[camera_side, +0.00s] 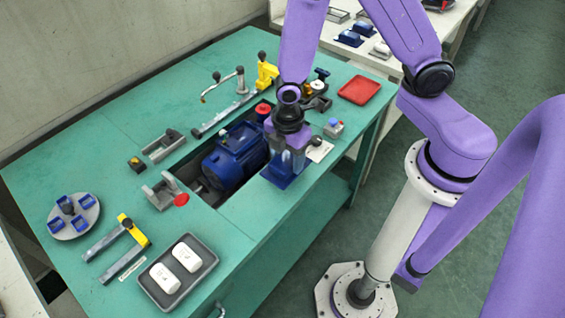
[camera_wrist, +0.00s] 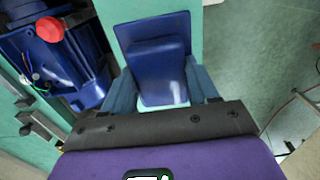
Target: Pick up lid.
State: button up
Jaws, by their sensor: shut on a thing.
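The lid is a dark blue rectangular plate with a raised boxy middle. In the wrist view the lid (camera_wrist: 152,30) sits between the two fingers of my gripper (camera_wrist: 163,90), which is shut on its raised part. In the side view the lid (camera_side: 281,181) shows under my gripper (camera_side: 289,163), at the front edge of the green table (camera_side: 240,235). My gripper points down and hides part of the lid. I cannot tell whether the lid touches the table top. The blue motor (camera_side: 235,155) lies just left of the lid, in the table's cutout.
A red tray (camera_side: 359,89) lies at the right end. A grey tray (camera_side: 178,272) with two white blocks is at the front left. A round plate with blue parts (camera_side: 73,216) is at far left. Clamps and a yellow-ended bar (camera_side: 222,118) stand behind the motor.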

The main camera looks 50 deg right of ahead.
jog(key=shift+s+d+r, duration=2.1)
jog(key=shift+s+r, duration=2.1)
jog(key=shift+s, duration=1.7)
jog(key=w+a, duration=0.2)
jog(key=w, duration=2.8)
jog(key=shift+w+f, duration=0.2)
jog(key=shift+f, duration=3)
jog(key=shift+f, duration=1.65)
